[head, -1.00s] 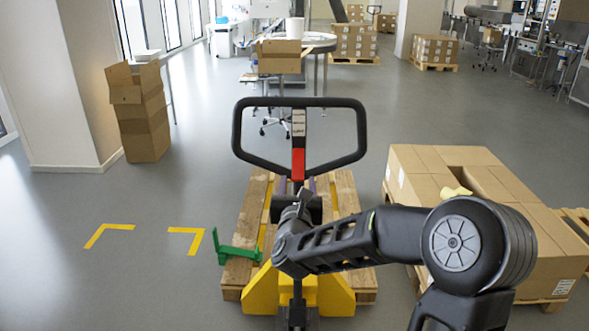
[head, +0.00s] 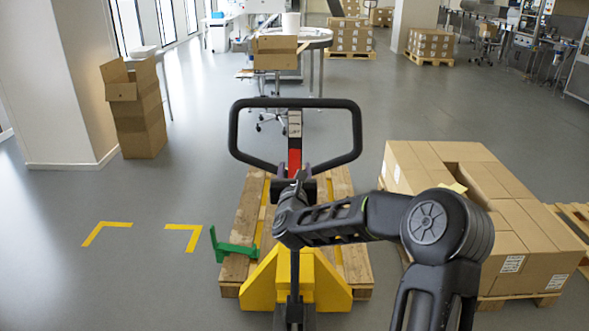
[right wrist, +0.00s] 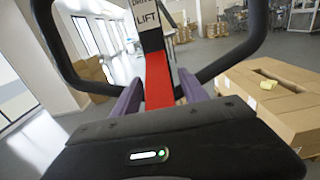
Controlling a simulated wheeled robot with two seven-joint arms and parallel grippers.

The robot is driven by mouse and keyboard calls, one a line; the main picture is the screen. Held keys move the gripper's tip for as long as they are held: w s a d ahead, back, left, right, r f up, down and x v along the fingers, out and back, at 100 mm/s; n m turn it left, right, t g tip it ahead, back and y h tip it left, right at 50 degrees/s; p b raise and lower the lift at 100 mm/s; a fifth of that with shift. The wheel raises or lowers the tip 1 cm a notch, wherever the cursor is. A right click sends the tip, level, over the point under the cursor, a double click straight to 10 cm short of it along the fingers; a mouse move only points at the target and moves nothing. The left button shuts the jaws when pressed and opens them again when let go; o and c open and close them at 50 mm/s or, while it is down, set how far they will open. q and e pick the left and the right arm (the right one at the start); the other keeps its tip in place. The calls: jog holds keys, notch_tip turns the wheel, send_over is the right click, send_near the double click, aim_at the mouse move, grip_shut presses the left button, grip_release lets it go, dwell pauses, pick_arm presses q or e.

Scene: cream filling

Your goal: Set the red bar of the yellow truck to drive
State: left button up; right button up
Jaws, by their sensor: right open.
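The yellow pallet truck (head: 335,292) stands in the lower middle of the head view, with its black loop handle (head: 357,130) upright. The red bar (head: 295,159) sits in the centre of the loop, below a pale label plate (head: 295,124). My right gripper (head: 294,172) is at the lower part of the bar. In the right wrist view, its purple fingers stand open on both sides of the red bar (right wrist: 158,78), with visible gaps. The plate (right wrist: 149,18) reads "LIFT", with partly cut-off lettering above. The bar's lower end is hidden by my gripper. My left gripper is out of view.
A wooden pallet (head: 240,220) lies around the truck, with a green bracket (head: 232,250) at its left. Stacked cartons (head: 535,245) stand close on the right. Yellow corner marks (head: 107,225) lie on clear floor at the left. A tall open carton (head: 140,125) stands by the pillar.

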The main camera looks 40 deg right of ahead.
jog(key=shift+c, duration=0.4)
grip_shut()
dwell(0.9)
